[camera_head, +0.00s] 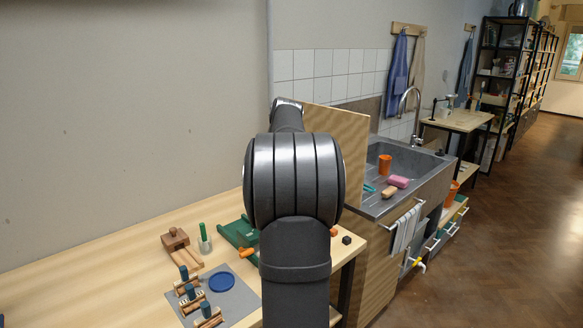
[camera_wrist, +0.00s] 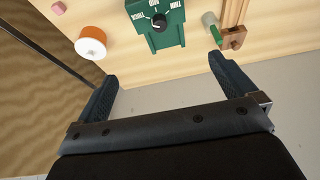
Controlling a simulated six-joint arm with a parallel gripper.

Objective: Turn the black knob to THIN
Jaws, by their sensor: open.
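The black knob (camera_wrist: 159,21) sits on the face of a green box (camera_wrist: 164,41) at the top of the wrist view. In the head view the green box (camera_head: 236,232) is partly hidden behind my arm, which also hides the knob and gripper.
An orange and white round thing (camera_wrist: 91,42) and a pink piece (camera_wrist: 58,7) lie left of the box. A grey jar with a green stick (camera_wrist: 214,30) and a wooden piece (camera_wrist: 233,38) stand right. A grey mat (camera_head: 240,298) holds a blue dish (camera_head: 222,282) and small rollers.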

